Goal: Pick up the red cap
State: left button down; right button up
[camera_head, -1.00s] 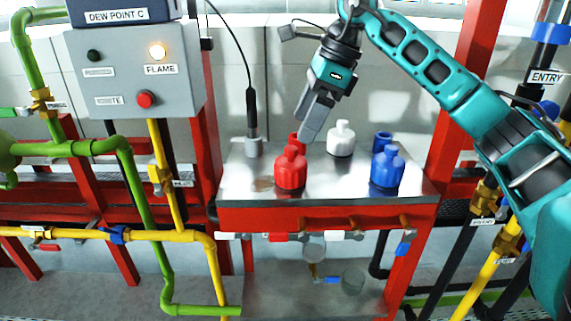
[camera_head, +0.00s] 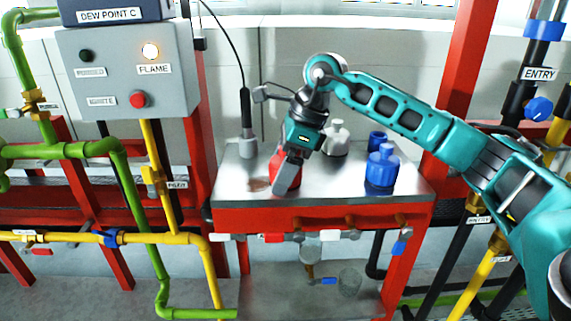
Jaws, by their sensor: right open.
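The red cap (camera_head: 278,169) is on the metal tabletop (camera_head: 330,187), left of the middle. My right gripper (camera_head: 284,182) points down at it, and its fingers cover much of the cap in this view. The jaws are open; I cannot tell whether a finger touches the cap. A second red piece that stood behind the cap is hidden by the gripper now. My left gripper is not in view.
A white cap (camera_head: 336,139) stands behind my right gripper. A blue cap (camera_head: 381,168) stands to the right, with another blue piece (camera_head: 377,140) behind it. A grey probe (camera_head: 247,140) with a cable rises at the table's back left. The front left tabletop is clear.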

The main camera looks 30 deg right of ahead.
jog(key=shift+c, duration=0.2)
jog(key=c, duration=1)
jog(key=shift+r, duration=0.15)
